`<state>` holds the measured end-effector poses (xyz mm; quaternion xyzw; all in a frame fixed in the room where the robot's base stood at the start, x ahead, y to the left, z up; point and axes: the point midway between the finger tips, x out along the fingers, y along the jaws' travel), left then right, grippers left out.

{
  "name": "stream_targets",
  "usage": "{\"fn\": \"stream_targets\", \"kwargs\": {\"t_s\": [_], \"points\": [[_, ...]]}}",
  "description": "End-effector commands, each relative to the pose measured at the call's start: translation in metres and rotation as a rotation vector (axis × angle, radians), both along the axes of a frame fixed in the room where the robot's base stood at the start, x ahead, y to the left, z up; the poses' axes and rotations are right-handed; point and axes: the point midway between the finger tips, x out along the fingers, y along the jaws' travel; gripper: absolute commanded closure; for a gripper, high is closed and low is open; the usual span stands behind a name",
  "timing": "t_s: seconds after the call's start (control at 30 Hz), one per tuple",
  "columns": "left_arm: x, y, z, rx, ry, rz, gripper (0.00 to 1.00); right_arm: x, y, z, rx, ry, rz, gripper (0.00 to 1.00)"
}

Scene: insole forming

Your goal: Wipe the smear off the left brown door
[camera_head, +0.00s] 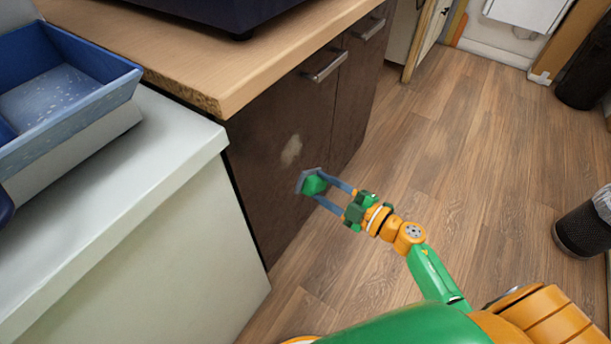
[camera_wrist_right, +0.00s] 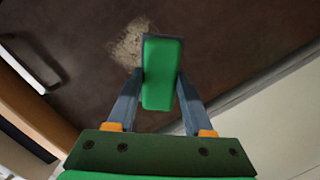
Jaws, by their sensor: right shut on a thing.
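The left brown door (camera_head: 265,200) is the nearer of two dark brown cabinet doors, and it is shut. A pale beige smear (camera_head: 291,150) is on it, below the handle. My right gripper (camera_head: 316,186) is shut on a green sponge (camera_head: 314,184) with a grey layer on its door side. The sponge is just below and right of the smear in the head view. In the right wrist view the sponge (camera_wrist_right: 162,75) partly overlaps the smear (camera_wrist_right: 131,44) near the door (camera_wrist_right: 225,40). I cannot tell whether it touches the door. My left gripper is not in view.
The wooden counter (camera_head: 215,75) overhangs the doors, and metal handles (camera_head: 326,66) stick out from them. A white cabinet (camera_head: 160,235) with a blue tray (camera_head: 75,105) is at the left. The floor (camera_head: 440,150) is clear to the right, with a dark bin (camera_head: 582,232) farther off.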

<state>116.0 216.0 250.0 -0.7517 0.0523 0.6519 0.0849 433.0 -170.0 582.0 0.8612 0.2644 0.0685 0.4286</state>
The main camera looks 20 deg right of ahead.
Motion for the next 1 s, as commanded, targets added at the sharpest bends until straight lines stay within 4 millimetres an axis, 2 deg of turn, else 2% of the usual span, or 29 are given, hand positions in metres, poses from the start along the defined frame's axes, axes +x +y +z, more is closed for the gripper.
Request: {"fn": "stream_targets", "kwargs": {"t_s": [0.5,1.0], "points": [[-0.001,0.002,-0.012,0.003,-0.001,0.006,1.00,0.044,0.035,-0.001,0.000,-0.005,0.004,0.93],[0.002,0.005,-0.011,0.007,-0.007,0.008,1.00,0.047,0.037,0.000,-0.001,-0.004,0.004,0.93]]}}
